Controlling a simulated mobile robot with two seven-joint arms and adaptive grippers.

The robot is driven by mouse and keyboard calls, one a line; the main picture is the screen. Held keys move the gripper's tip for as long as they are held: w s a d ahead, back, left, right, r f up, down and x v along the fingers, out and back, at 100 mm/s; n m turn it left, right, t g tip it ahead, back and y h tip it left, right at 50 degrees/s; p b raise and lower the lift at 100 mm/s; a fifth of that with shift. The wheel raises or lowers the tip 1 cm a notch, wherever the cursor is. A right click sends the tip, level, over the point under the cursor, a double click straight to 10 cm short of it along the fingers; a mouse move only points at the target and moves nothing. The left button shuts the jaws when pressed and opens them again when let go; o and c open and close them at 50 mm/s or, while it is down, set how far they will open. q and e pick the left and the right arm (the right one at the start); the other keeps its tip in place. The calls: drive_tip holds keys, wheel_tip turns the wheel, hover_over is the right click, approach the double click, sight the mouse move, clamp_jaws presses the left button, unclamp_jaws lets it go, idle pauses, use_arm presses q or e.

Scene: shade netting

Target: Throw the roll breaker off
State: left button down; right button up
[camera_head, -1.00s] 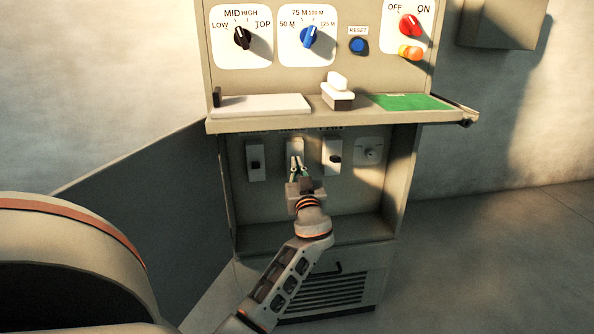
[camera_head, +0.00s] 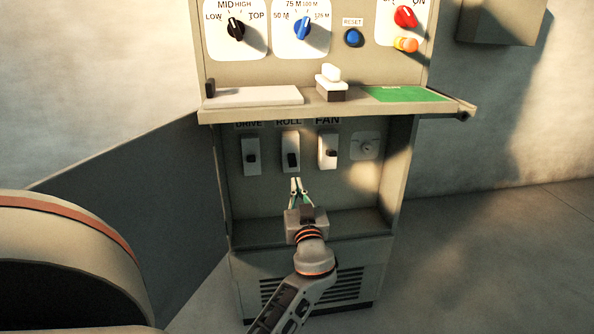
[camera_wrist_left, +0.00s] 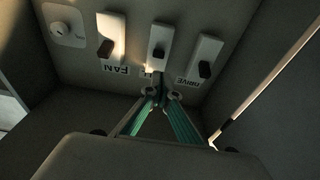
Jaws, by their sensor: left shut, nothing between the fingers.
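The roll breaker (camera_head: 291,146) is a white plate with a black lever under the ROLL label, in the recess below the shelf. Its lever sits in the lower part of the plate and appears to slant down. In the left wrist view, which is upside down, the roll breaker (camera_wrist_left: 160,38) is at the top centre. My left gripper (camera_head: 295,182) is shut and empty, just below the breaker and apart from it in the head view. Its fingertips (camera_wrist_left: 160,84) partly hide the ROLL label in the wrist view. My right gripper is not in view.
The drive breaker (camera_head: 251,146) is left of the roll breaker and the fan breaker (camera_head: 327,141) is right of it. A round fitting (camera_head: 365,146) is farther right. The shelf (camera_head: 335,108) juts out above, and a ledge (camera_head: 350,225) lies below.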

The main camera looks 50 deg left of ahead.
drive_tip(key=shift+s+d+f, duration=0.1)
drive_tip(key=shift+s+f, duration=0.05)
